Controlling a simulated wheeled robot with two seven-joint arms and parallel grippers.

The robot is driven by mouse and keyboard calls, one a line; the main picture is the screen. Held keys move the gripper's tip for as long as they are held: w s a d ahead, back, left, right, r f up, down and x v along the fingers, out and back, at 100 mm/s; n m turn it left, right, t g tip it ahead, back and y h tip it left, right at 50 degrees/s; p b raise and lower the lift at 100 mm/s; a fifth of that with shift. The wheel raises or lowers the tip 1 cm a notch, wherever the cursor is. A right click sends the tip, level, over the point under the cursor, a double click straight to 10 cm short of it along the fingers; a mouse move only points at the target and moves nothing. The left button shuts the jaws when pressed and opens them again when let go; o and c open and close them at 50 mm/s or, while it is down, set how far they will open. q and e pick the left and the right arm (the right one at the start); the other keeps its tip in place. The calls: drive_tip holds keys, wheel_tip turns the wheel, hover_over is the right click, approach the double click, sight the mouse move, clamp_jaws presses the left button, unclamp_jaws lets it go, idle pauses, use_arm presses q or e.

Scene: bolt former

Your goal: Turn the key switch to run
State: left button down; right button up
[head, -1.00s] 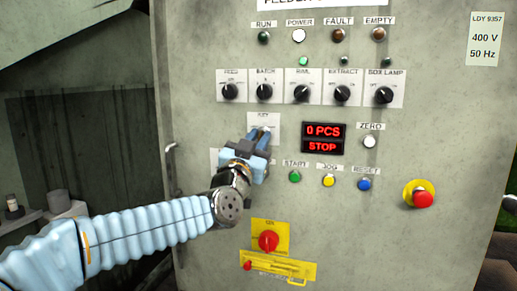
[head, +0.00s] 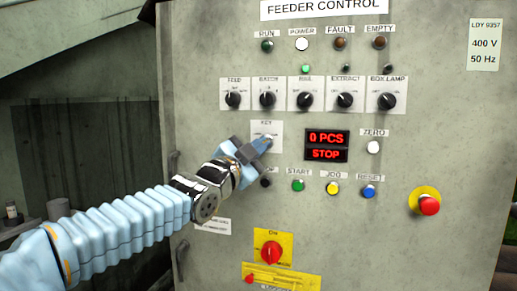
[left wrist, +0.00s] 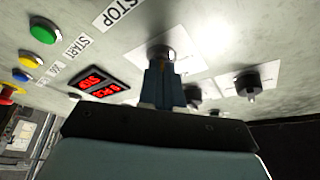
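The key switch plate (head: 277,130), labelled KEY, is on the grey control panel, left of the red display (head: 326,145). The display reads 0 PCS and STOP. My left gripper (head: 263,145) is at the key switch, tilted in the head view. In the left wrist view the blue fingers (left wrist: 164,80) are close together, with their tips at the round key switch collar (left wrist: 160,51). They look shut on the key, which is mostly hidden between them. The key's angle cannot be read. My right gripper is not in view.
A row of black knobs (head: 305,100) is above the key plate. START (head: 298,186), JOG and RESET buttons are below. A red emergency stop (head: 429,205) is at right, and a red rotary switch (head: 270,252) on yellow is below.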

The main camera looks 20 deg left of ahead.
use_arm(q)
drive_tip(key=shift+a+r, duration=0.1)
drive_tip(key=shift+r, duration=0.2)
drive_tip(key=c, duration=1.3)
unclamp_jaws()
drive_tip(key=shift+f, duration=0.2)
drive_tip(key=shift+w+f, duration=0.1)
drive_tip(key=shift+f, duration=0.1)
drive_tip(key=b+v, duration=0.1)
drive_tip(key=v, duration=1.2)
drive_tip(key=shift+s+b, duration=0.3)
